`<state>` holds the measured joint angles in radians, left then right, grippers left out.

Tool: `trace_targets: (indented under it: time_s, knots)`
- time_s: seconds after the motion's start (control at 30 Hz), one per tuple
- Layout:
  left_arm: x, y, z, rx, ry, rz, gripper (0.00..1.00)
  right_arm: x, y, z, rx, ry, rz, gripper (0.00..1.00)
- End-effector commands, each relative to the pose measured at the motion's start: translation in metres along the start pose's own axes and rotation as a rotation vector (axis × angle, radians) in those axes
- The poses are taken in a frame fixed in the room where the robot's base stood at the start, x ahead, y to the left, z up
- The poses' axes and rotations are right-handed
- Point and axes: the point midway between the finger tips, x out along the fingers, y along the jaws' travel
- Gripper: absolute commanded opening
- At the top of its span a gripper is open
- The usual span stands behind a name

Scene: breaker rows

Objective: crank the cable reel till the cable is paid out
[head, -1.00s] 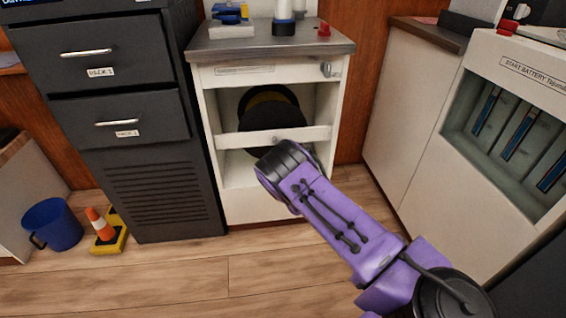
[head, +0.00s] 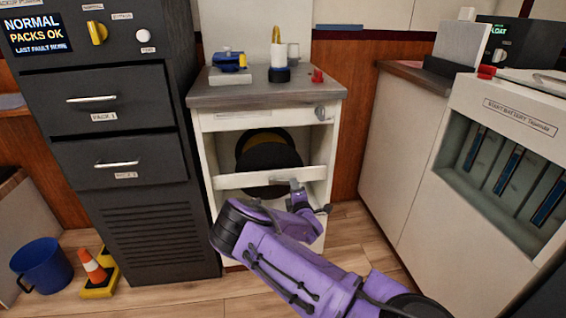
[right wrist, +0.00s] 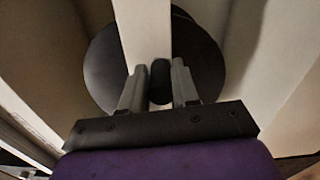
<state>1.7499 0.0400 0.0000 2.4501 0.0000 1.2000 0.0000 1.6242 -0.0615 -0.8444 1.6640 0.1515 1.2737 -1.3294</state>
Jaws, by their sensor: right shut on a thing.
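The cable reel (head: 268,152) sits inside the open front of a white cabinet, a dark disc with a yellowish band behind it. A white crossbar hides part of it. In the right wrist view the reel's black disc (right wrist: 105,65) fills the space behind the bar. My right gripper (right wrist: 159,85) is shut on a dark, rounded crank knob (right wrist: 160,78), which sits between its two grey fingers. In the head view my right gripper (head: 308,198) is low at the cabinet front, just below the crossbar. How much cable is left cannot be told. My left gripper is out of view.
The white crossbar (head: 240,180) spans the opening close to my gripper. A dark drawer cabinet (head: 120,200) stands to the left and a battery unit (head: 520,120) to the right. A blue bucket (head: 42,268) and a small cone (head: 92,266) are on the floor at left.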

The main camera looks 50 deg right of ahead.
Motion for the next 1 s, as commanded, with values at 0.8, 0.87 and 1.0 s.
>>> trace_targets:
  time_s: [0.8,0.87,1.0]
  knots:
    - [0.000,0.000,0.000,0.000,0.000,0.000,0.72,-0.003,-0.001,0.010,-0.051,-0.008,-0.009,0.50]
    - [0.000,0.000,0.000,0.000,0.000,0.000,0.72,-0.003,-0.001,0.011,-0.051,-0.010,-0.008,0.50]
    - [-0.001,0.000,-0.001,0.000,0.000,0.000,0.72,-0.005,0.000,0.013,-0.051,-0.013,-0.008,0.50]
